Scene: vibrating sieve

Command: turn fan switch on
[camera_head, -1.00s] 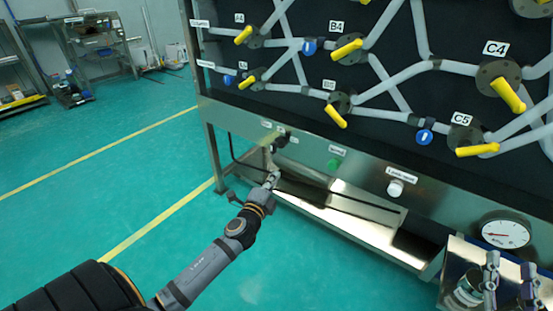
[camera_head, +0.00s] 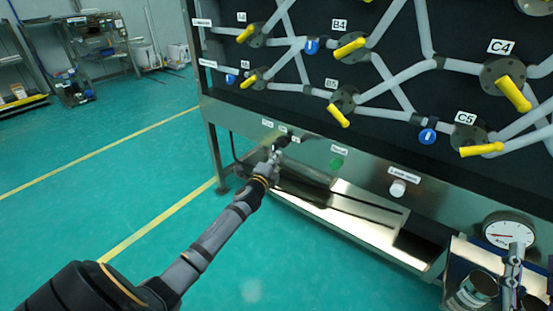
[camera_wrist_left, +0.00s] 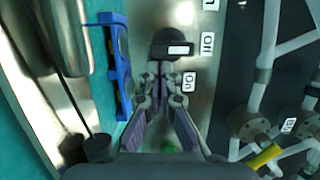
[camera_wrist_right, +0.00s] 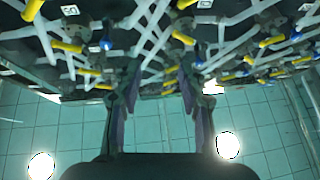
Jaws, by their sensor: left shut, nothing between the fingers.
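The fan switch is a black rotary knob (camera_wrist_left: 172,44) with a white bar on the steel panel, with "Off" and "On" labels beside it in the left wrist view. In the head view the switch (camera_head: 283,141) is small and partly hidden by my left gripper (camera_head: 272,156). My left gripper (camera_wrist_left: 162,78) is shut and empty, its fingertips just short of the knob; whether they touch it I cannot tell. My right gripper (camera_wrist_right: 160,80) is open and empty. It also shows at the lower right in the head view (camera_head: 511,262).
A green button (camera_head: 336,163) and a white knob (camera_head: 398,188) sit right of the switch. Yellow-handled valves (camera_head: 350,47) and pipes fill the board above. A round gauge (camera_head: 508,230) and a can (camera_head: 474,291) are at the lower right. The floor at left is clear.

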